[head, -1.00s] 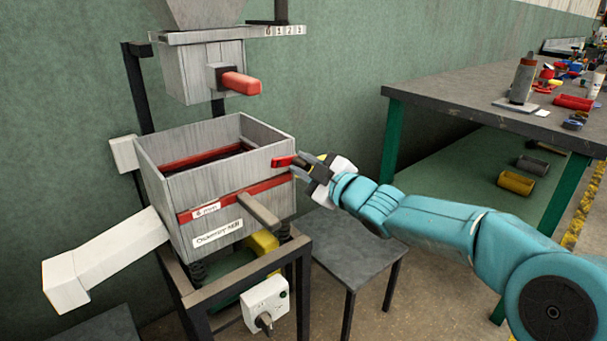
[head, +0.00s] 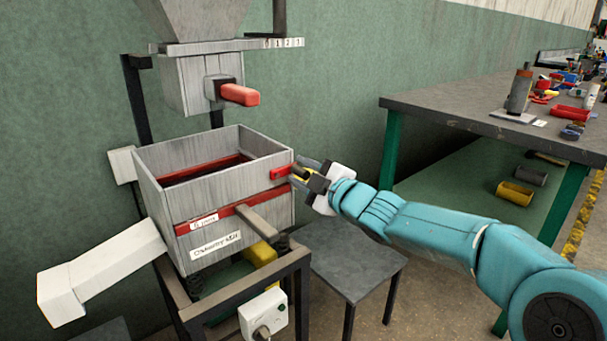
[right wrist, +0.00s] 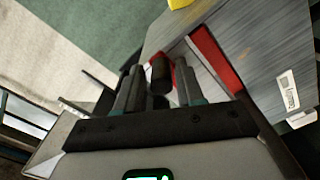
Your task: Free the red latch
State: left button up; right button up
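The red latch (head: 281,172) sits at the right front corner of the grey wooden sieve box (head: 215,186). My right gripper (head: 302,175) is just right of the latch, close to it, with its fingers apart. Whether they touch the latch is too small to tell. In the right wrist view, the fingers (right wrist: 158,88) stand apart on either side of a dark round piece (right wrist: 160,74), and a red strip (right wrist: 215,60) of the box shows beyond. The latch is not clearly seen there. My left gripper is out of view.
A hopper with a red handle (head: 239,95) hangs above the box. A white chute (head: 105,271) slopes down at left. A low grey stool (head: 350,262) stands below my right arm. A workbench (head: 480,105) with several loose items is at right.

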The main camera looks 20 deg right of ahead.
jog(key=shift+o, duration=0.2)
jog(key=shift+s, duration=0.1)
jog(key=p+v, duration=0.2)
jog(key=v, duration=1.4)
